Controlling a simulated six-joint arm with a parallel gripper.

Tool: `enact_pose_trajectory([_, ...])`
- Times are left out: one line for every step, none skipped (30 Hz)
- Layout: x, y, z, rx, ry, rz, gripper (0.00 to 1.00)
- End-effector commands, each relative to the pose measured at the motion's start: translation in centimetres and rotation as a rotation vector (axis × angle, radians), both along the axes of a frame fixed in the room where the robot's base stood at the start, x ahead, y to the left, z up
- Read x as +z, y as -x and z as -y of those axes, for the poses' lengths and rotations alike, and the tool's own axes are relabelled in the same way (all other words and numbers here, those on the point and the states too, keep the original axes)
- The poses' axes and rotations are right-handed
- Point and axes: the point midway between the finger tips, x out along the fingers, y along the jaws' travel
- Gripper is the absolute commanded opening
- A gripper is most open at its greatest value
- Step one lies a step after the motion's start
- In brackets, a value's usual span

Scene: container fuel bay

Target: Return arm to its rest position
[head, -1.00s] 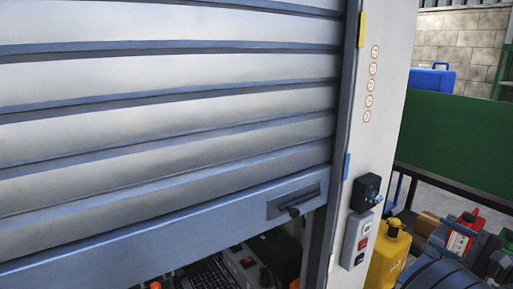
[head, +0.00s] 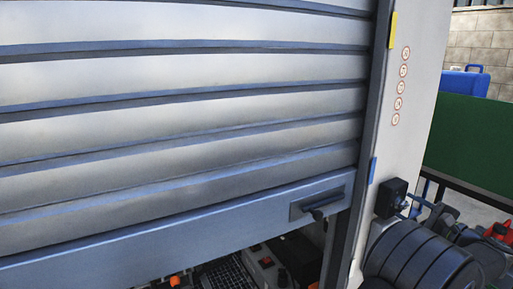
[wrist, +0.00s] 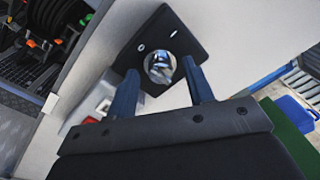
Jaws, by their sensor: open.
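My gripper (head: 416,203) is at the lower right of the head view, in front of the cabinet's right-hand post. Its fingers point at a black switch box (head: 387,199) on that post. In the wrist view my gripper (wrist: 160,69) is open, with one finger on each side of a round shiny knob (wrist: 160,67) on the black box (wrist: 178,42). The fingers look apart from the knob; whether they touch the box I cannot tell. My dark arm links fill the lower right of the head view.
The slatted roller shutter (head: 180,135) is partly raised; its handle (head: 317,206) is near its lower right corner. Equipment shows beneath it. A grey control box (wrist: 92,103) is beside the fingers. A green panel (head: 470,145) and a blue case (head: 465,83) stand right.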

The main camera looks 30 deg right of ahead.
Motion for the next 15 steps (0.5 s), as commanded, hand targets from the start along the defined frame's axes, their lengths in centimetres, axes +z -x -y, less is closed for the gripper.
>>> enact_pose_trajectory([0.03, 0.06, 0.00, 0.000, -0.036, 0.000, 0.48])
enact_pose_trajectory([0.04, 0.06, 0.01, 0.000, -0.062, 0.000, 0.48])
enact_pose_trajectory([0.04, 0.05, 0.01, -0.001, -0.095, 0.000, 0.48])
enact_pose_trajectory([0.05, 0.06, 0.01, -0.001, -0.120, 0.000, 0.48])
enact_pose_trajectory([0.05, 0.06, 0.01, -0.001, -0.144, 0.000, 0.48])
enact_pose_trajectory([0.05, 0.07, 0.02, -0.001, -0.177, 0.000, 0.48])
enact_pose_trajectory([0.06, 0.08, 0.02, -0.001, -0.202, 0.000, 0.48])
enact_pose_trajectory([0.07, 0.08, 0.03, -0.002, -0.226, 0.000, 0.48])
enact_pose_trajectory([0.08, 0.08, 0.03, -0.001, -0.259, 0.000, 0.48])
enact_pose_trajectory([0.08, 0.08, 0.04, -0.001, -0.284, 0.000, 0.48])
enact_pose_trajectory([0.08, 0.08, 0.05, -0.001, -0.309, 0.000, 0.48])
enact_pose_trajectory([0.09, 0.09, 0.05, -0.001, -0.341, 0.000, 0.48])
enact_pose_trajectory([0.10, 0.09, 0.06, -0.001, -0.366, 0.000, 0.48])
enact_pose_trajectory([0.10, 0.09, 0.06, -0.001, -0.390, 0.000, 0.48])
enact_pose_trajectory([0.11, 0.10, 0.06, -0.001, -0.422, -0.001, 0.48])
